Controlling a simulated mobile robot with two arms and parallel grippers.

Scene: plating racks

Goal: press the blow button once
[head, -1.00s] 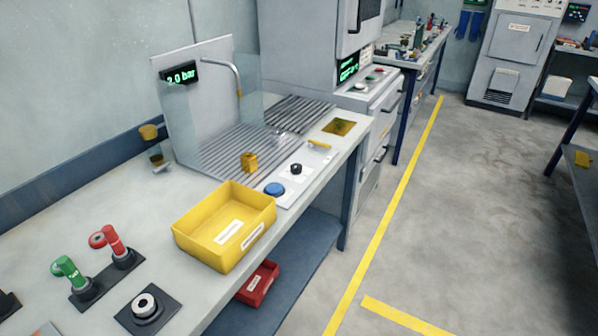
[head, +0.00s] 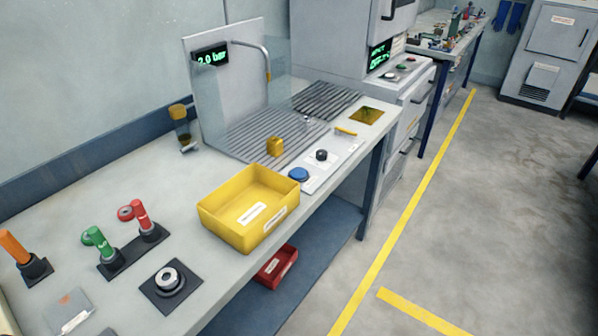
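A round blue button (head: 299,174) sits on a light panel at the front edge of the bench, just behind the right end of the yellow bin. No label on it can be read, so I cannot tell whether it is the blow button. A black knob (head: 321,155) is on the same panel, farther back. A bent metal nozzle pipe (head: 262,55) rises over the slotted grate, beside a display (head: 210,57) reading 2.0 bar. Neither of my grippers is in view.
An empty-looking yellow bin (head: 228,235) stands in front of the panel. A small yellow block (head: 275,146) is on the grate (head: 240,135). Green (head: 97,243) and red (head: 140,217) handled tools stand at the left. A red bin (head: 275,267) is on the lower shelf. The floor at right is clear.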

